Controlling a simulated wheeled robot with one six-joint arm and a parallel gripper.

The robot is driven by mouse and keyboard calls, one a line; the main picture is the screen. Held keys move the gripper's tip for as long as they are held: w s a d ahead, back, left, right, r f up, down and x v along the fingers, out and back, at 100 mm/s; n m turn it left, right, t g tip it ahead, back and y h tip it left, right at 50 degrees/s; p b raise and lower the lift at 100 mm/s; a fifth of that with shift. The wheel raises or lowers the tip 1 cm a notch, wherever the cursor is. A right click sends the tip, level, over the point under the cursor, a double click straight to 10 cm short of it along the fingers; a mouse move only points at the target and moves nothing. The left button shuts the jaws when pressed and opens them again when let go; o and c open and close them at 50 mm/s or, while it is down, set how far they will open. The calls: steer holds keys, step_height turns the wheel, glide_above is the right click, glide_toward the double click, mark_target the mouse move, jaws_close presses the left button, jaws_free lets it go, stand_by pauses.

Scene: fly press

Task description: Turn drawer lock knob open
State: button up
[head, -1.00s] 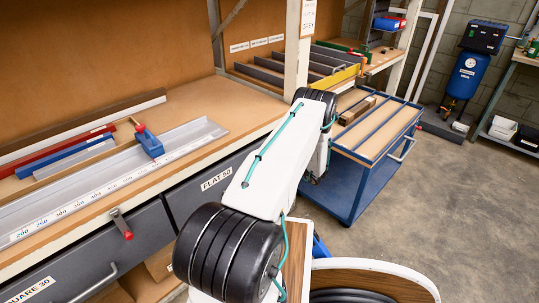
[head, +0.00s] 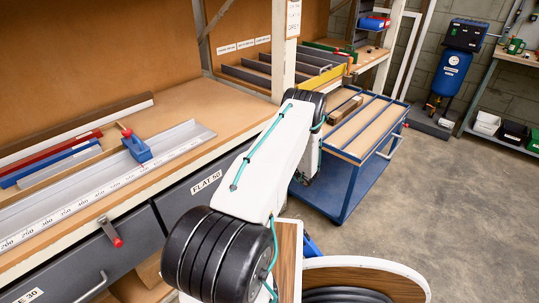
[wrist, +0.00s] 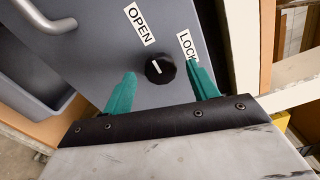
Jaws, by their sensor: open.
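A black round knob (wrist: 160,69) with a white pointer mark sits on a grey drawer front (wrist: 95,50) in the wrist view. The mark lies on the knob's upper left, slanting toward the OPEN label (wrist: 139,24). The LOCK label (wrist: 187,45) is at the knob's upper right. My gripper (wrist: 161,70) is open, with one teal finger to the left of the knob and one to the right. Gaps show between the knob and both fingers. In the head view my gripper and the knob cannot be seen.
A metal handle (wrist: 47,24) is at the wrist view's upper left. In the head view, the workbench (head: 205,102) has grey drawers (head: 85,258) below and a red-tipped clamp (head: 112,232) on its edge. A blue cart (head: 345,175) stands behind my arm; floor is clear on the right.

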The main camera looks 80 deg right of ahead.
steer(key=v, duration=0.6)
steer(key=shift+s+a, duration=0.25)
steer(key=shift+a, duration=0.05)
steer(key=w+a+f+m+y, duration=0.1)
steer(key=w+a+f+y, duration=0.15)
steer(key=a+y, duration=0.2)
steer(key=w+a+r+n+g+y, duration=0.9)
steer(key=w+a+r+n+y, duration=0.45)
steer(key=w+a+r, duration=1.35)
steer(key=s+a+r+n+g+h, duration=0.1)
steer(key=a+r+n, duration=0.4)
steer(key=a, duration=0.7)
steer(key=s+a+r+n+g+h, duration=0.2)
steer(key=s+a+r+n+h, duration=0.1)
steer(key=a+r, duration=0.5)
steer(key=s+a+r+n+g+h, duration=0.1)
steer(key=a+r+n, duration=0.5)
steer(key=a, duration=0.9)
steer(key=s+n+h, duration=0.1)
steer(key=h, duration=0.1)
steer(key=shift+a+r+h, duration=0.2)
steer(key=shift+a+h, duration=0.1)
